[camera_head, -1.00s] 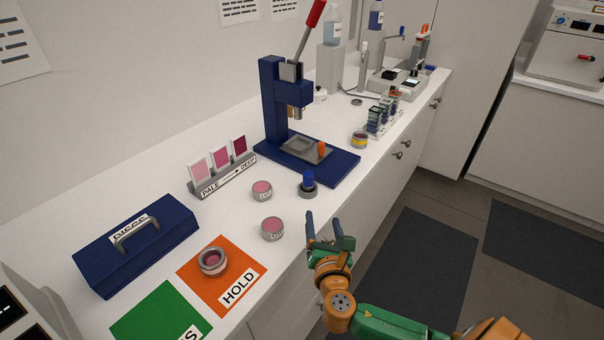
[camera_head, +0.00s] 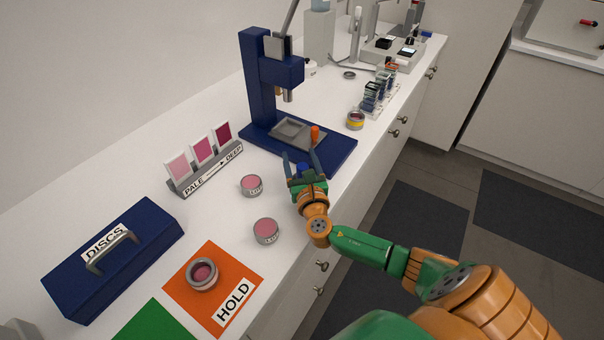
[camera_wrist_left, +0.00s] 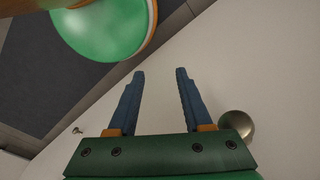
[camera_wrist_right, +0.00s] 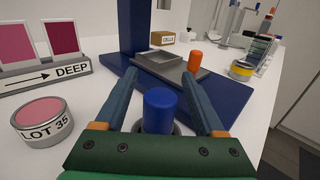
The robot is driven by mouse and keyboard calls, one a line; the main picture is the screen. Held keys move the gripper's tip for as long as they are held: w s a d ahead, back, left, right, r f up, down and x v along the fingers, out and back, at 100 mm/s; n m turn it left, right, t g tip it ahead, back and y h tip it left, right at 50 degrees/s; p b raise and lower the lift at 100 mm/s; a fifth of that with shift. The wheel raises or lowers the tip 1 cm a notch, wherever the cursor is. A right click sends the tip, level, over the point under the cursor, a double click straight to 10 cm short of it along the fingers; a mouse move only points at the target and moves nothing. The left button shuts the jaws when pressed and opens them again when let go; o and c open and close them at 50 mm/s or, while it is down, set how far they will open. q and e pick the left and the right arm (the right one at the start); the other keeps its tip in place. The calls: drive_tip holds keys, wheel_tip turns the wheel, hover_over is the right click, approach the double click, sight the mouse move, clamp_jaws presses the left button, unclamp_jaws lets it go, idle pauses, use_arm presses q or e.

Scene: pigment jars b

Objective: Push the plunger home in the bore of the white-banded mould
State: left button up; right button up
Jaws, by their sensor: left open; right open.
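The blue plunger (camera_wrist_right: 160,108) stands upright in a dark grey ring (camera_wrist_right: 176,130) on the counter, its top also showing in the head view (camera_head: 303,168). My right gripper (camera_head: 300,154) is open, with its fingers on either side of the plunger and not closed on it. A grey mould (camera_head: 203,274) with pink inside sits on the orange HOLD mat (camera_head: 180,292); I cannot make out a white band on it. A yellow-banded mould (camera_head: 355,120) stands right of the press. My left gripper (camera_wrist_left: 160,72) is open and empty, away from these things.
The blue press (camera_head: 256,90) stands behind the plunger, with an orange peg (camera_head: 315,133) at its plate. Two pink jars (camera_head: 252,185) stand to the left. The sample rack (camera_head: 205,167) and blue DISCS box (camera_head: 115,255) are further left. The counter's front edge is close.

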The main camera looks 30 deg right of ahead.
drive_tip(key=shift+s+r, duration=0.15)
drive_tip(key=shift+s, duration=0.05)
drive_tip(key=c, duration=0.6)
clamp_jaws()
